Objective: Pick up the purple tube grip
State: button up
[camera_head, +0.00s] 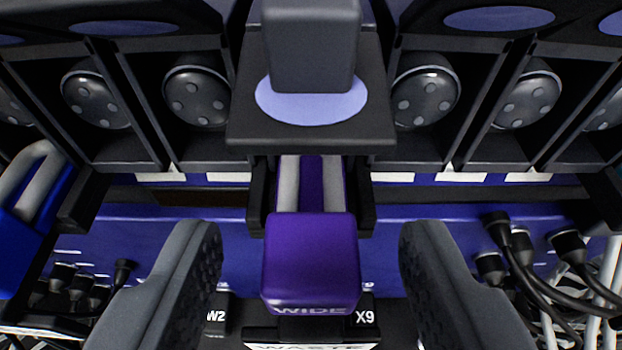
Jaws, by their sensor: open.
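The purple tube grip (310,255) is a block with "WIDE" on its lower front edge. It sits in the middle of the camera view, in a dark holder below a black shelf. Two grey tubes with a purple strip between them run up behind it. My gripper (311,255) is open, with one dark ridged finger to the left of the grip and one to the right. Gaps show between both fingers and the grip. The grip's underside is hidden.
A dark grey block (312,45) stands on the black shelf (310,134) above the grip. Round dark knobs (425,92) sit in bays on both sides. Black connectors with cables (520,245) are at right. A blue part with a grey tube loop (35,190) is at left.

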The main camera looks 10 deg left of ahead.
jog(key=c, duration=1.1)
jog(key=shift+o, duration=0.2)
jog(key=shift+r, duration=0.3)
